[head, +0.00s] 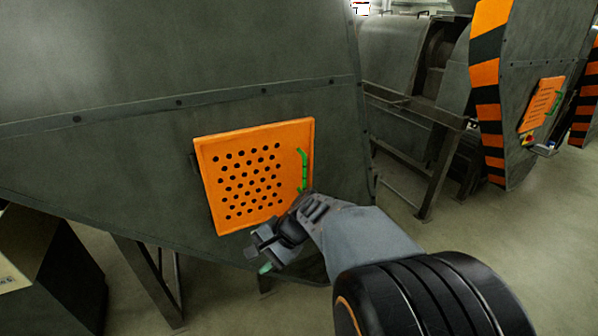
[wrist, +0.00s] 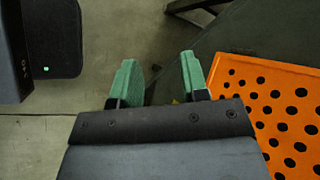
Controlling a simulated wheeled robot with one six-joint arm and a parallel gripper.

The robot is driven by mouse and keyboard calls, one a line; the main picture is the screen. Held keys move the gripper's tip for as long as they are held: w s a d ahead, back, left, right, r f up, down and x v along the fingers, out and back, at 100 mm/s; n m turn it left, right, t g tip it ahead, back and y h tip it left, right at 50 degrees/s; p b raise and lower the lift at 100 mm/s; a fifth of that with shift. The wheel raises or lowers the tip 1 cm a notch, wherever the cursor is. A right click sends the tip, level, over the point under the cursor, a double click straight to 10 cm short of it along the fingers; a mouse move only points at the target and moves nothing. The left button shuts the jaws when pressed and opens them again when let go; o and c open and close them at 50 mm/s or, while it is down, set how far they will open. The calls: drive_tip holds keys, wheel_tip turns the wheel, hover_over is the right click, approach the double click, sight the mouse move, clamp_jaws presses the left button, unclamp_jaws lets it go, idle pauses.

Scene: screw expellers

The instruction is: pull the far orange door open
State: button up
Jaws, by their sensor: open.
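The far orange door (head: 541,104) is on the grey machine at the right, well beyond my gripper. It has dark perforations and a green handle (head: 556,103) along its right edge. It seems to lie flat against its panel, but it is too small to be sure. My gripper (wrist: 158,78) is open and empty, its two green fingers apart. In the head view, my gripper (head: 263,257) is in front of the near machine, just below the near orange door. One green fingertip shows there; the other is not clear. The far door is not in the wrist view.
The near orange door (head: 250,178) has round holes and a green handle (head: 303,170) at its right edge; it also fills the right of the wrist view (wrist: 275,110). A metal frame (head: 437,170) stands between the machines. Bare floor (head: 500,250) lies at the right.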

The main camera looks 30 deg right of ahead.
drive_tip(key=w+d+r+m+t+h, duration=0.25)
drive_tip(key=d+m+t, duration=0.45)
drive_tip(key=d+m, duration=0.5)
drive_tip(key=w+d+r+m+t+h, duration=0.1)
drive_tip(key=w+d+m+t+h, duration=0.25)
drive_tip(key=d+m+t, duration=0.85)
drive_tip(key=shift+w+d+f+n+g+p, duration=0.1)
drive_tip(key=shift+w+d+n+g+p, duration=0.5)
drive_tip(key=shift+w, duration=1.7)
drive_tip(key=shift+w+d+f+m+g+p, duration=0.25)
drive_tip(key=shift+w+g, duration=0.8)
drive_tip(key=shift+w, duration=1.2)
drive_tip(key=shift+w+d+r+n+g+p, duration=0.15)
drive_tip(key=shift+w+d+n+g+p, duration=0.5)
drive_tip(key=shift+w, duration=1.65)
drive_tip(key=shift+a+m, duration=0.3)
drive_tip(key=shift+a, duration=0.1)
drive_tip(key=shift+c, duration=0.4)
clamp_jaws()
